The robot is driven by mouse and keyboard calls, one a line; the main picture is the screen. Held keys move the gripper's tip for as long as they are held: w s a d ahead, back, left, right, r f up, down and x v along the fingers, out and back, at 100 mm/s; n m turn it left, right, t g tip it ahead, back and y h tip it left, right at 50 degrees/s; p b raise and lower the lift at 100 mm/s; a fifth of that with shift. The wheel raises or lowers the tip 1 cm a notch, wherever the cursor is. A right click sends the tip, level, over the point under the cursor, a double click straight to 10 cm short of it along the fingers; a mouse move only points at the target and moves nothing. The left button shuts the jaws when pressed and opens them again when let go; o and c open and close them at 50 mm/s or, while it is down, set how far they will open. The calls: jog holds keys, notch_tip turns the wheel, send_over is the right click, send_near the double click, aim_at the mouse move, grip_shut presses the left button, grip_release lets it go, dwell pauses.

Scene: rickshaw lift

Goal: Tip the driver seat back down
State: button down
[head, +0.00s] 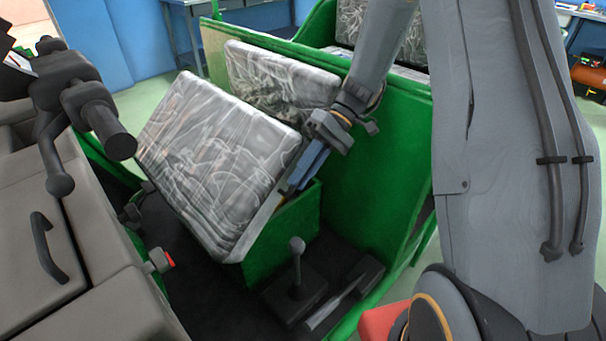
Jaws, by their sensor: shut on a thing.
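The driver seat (215,165) is a grey cushion wrapped in clear plastic. It is tilted up above its green seat box (285,228), its top face turned toward the left front of the vehicle. My gripper (298,180) is at the seat's right edge and shut on it. My wrist and blue-grey fingers hide part of that edge. The exact grip on the edge is partly hidden.
A plastic-wrapped backrest (280,88) stands behind the seat against a green partition (375,165). A handlebar grip (108,132) juts in at left. A gear lever (296,268) rises from the dark floor below the seat. Grey panels (60,235) fill the left.

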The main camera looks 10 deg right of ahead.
aim_at(301, 140)
jog(key=c, duration=1.8)
grip_release()
jog(key=shift+a, duration=0.2)
jog(key=shift+c, duration=0.2)
jog(key=shift+d, duration=0.1)
jog(key=shift+w+d+r, duration=0.1)
jog(key=shift+r, duration=0.25)
notch_tip(301, 140, up, 9)
jog(key=shift+r+b, duration=0.15)
jog(key=shift+b, duration=0.15)
jog(key=a+r+p+v, duration=0.1)
jog(key=p+v, duration=0.3)
jog(key=v, duration=0.4)
jog(key=shift+s+d+r+p, duration=0.25)
jog(key=shift+r+p, duration=0.1)
jog(key=shift+r, duration=0.1)
